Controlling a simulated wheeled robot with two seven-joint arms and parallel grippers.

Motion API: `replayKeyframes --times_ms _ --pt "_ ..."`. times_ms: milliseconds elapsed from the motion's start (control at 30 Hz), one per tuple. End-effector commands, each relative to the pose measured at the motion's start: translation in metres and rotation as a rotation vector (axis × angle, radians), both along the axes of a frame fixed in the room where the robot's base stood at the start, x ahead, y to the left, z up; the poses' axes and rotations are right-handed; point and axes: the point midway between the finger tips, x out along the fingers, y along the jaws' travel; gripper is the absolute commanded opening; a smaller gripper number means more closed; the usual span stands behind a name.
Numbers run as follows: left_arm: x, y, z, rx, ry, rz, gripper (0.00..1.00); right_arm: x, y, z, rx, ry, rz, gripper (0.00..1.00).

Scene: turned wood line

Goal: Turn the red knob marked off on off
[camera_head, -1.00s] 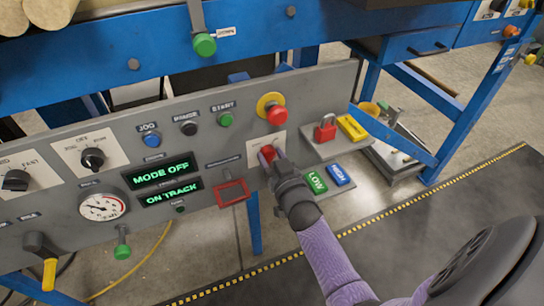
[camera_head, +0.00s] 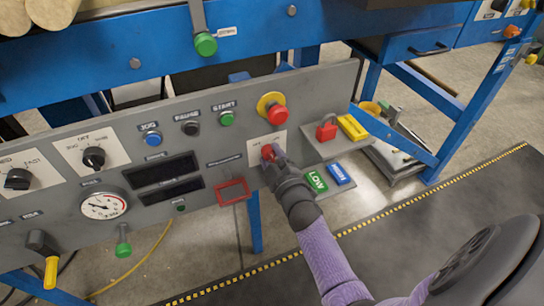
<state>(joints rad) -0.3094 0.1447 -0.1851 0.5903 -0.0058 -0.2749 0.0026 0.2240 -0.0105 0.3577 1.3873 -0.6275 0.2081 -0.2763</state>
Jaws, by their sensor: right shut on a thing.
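The red knob (camera_head: 267,152) sits on a white plate (camera_head: 255,144) at the right of the grey control panel, below the red and yellow emergency button. My right gripper (camera_head: 271,158) is shut on the red knob and hides much of it and part of its plate. The plate's lettering is too small to read. Two display windows (camera_head: 162,170) left of the knob are dark. My left gripper is not in view.
The emergency button (camera_head: 276,109) is close above the gripper. A red frame (camera_head: 232,191) is left of my wrist.

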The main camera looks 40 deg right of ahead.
Motion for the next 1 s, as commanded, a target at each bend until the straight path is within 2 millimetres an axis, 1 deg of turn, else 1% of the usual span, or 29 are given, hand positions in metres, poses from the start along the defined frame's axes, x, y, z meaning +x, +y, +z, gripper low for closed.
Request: replayKeyframes --times_ms 300,500,800,1000 --pt "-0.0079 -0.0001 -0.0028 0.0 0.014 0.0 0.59 -0.0002 0.0005 -0.0017 -0.273 0.066 0.001 0.0" --pt "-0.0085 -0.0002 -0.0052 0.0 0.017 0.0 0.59 -0.0002 0.0004 -0.002 -0.411 0.1 0.0 0.0" --pt "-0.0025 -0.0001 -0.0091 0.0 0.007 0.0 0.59 -0.0003 0.0007 -0.0021 -0.54 0.132 0.0 0.0" --pt "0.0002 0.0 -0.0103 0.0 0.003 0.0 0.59 -0.0002 0.0007 -0.002 -0.574 0.14 0.001 0.0"
